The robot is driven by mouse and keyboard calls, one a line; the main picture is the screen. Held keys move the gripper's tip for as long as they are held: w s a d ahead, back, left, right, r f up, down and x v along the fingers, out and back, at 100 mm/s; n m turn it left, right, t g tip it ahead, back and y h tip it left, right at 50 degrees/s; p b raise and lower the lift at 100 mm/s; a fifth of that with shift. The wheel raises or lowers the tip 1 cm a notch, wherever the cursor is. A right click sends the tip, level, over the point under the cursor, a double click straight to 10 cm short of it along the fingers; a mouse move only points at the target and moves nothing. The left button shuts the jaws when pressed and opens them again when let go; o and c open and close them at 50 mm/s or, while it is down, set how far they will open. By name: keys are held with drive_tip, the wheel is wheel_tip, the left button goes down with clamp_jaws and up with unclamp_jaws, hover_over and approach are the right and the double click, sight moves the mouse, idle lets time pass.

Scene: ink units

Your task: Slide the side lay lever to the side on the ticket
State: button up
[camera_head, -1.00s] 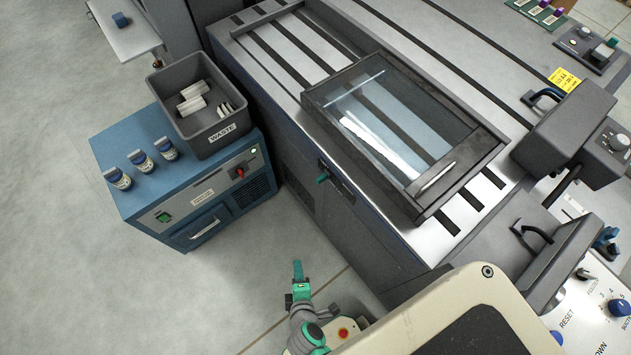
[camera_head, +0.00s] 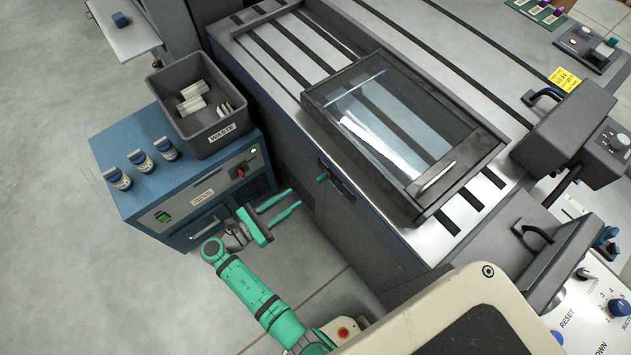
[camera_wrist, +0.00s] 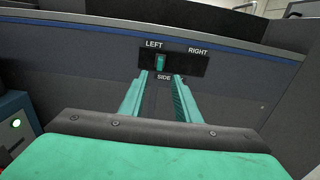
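The side lay lever (camera_head: 322,178) is a small green tab on the side wall of the press. In the wrist view the lever (camera_wrist: 160,63) stands in a dark plate (camera_wrist: 185,66) marked LEFT, RIGHT and SIDE, towards the LEFT end. My gripper (camera_head: 294,198) is open and empty, its fingers pointing at that wall, apart from the lever. In the wrist view my gripper's fingertips (camera_wrist: 161,75) lie just below the lever in the picture. A yellow ticket (camera_head: 564,79) lies on the press top at the upper right; its writing is too small to read.
A blue cabinet (camera_head: 165,203) stands left of my gripper, with a grey waste bin (camera_head: 212,143) and several small bottles (camera_head: 141,160) on top. The press (camera_head: 370,215) with its glass cover (camera_head: 390,130) fills the right. Floor in front is clear.

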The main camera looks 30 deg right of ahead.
sight(317, 182)
drive_tip(key=d, duration=0.3)
drive_tip(key=w+d, duration=0.1)
drive_tip(key=d, duration=0.6)
drive_tip(key=shift+w+d, duration=0.2)
drive_tip(key=shift+d, duration=0.1)
clamp_jaws()
